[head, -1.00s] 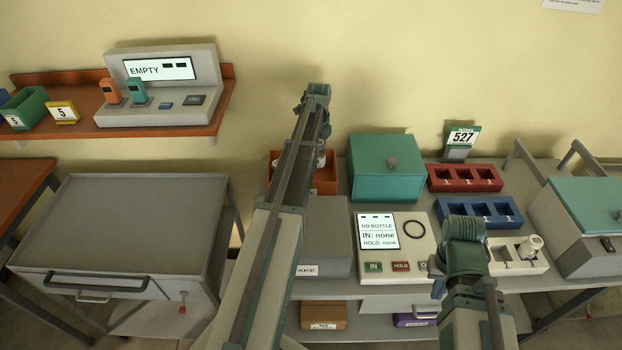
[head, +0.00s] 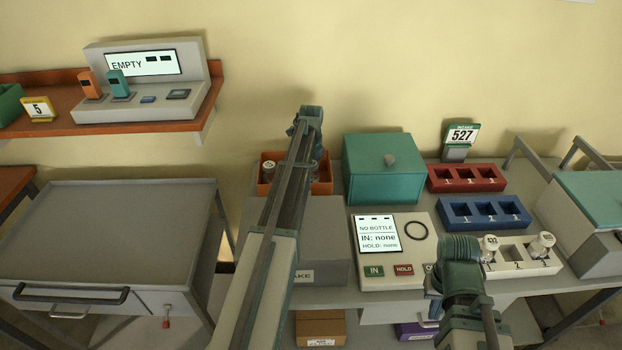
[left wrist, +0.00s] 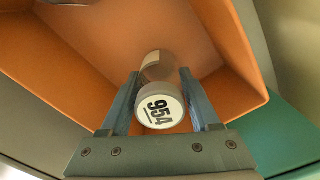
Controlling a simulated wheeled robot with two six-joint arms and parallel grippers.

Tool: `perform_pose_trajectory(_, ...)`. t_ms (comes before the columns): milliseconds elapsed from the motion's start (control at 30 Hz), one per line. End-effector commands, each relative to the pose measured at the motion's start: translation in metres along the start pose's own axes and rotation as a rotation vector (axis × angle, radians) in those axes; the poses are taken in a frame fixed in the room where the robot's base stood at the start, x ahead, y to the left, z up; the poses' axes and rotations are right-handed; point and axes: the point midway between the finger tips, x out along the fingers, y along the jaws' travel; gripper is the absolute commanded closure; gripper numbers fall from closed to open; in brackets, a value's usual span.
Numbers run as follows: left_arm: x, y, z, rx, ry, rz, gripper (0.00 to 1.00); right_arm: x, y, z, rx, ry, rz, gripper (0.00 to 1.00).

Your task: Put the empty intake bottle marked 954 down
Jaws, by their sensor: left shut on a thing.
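The bottle marked 954 (left wrist: 159,110) shows cap-on in the left wrist view, between the two fingers of my left gripper (left wrist: 159,74). The gripper is shut on it. The bottle is over or inside the orange box (left wrist: 75,60); I cannot tell whether it touches the floor of the box. In the head view the orange box (head: 322,187) is partly covered by my left arm, which hides the held bottle's label. My right gripper (head: 459,252) is beside the left end of the white rack; its fingertips are not clear.
The white rack (head: 516,265) holds a bottle at each end, with an empty middle slot. Blue (head: 484,211) and red (head: 467,178) racks look empty. A teal box (head: 383,168) stands right of the orange box. The panel (head: 376,233) reads NO BOTTLE.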

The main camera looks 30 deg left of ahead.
Motion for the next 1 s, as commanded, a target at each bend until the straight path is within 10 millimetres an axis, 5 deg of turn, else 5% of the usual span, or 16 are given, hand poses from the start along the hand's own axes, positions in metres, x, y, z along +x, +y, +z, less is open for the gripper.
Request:
perform_pose_trajectory(333,0.0034,0.0000,0.0000,0.000,0.000,0.000,0.99,0.0034,-0.0003,-0.0002,0.000,0.000,0.000,1.00)
perform_pose_trajectory(367,0.0023,0.0000,0.0000,0.000,0.000,0.000,0.34,0.0023,-0.0002,-0.0001,0.000,0.000,0.000,1.00)
perform_pose_trajectory(500,0.0016,0.0000,0.0000,0.000,0.000,0.000,0.09,0.0016,-0.0002,-0.0001,0.000,0.000,0.000,1.00)
perform_pose_trajectory(1000,-0.0060,0.0000,0.0000,0.000,0.000,0.000,0.07,-0.0060,0.0006,0.0004,0.000,0.000,0.000,1.00)
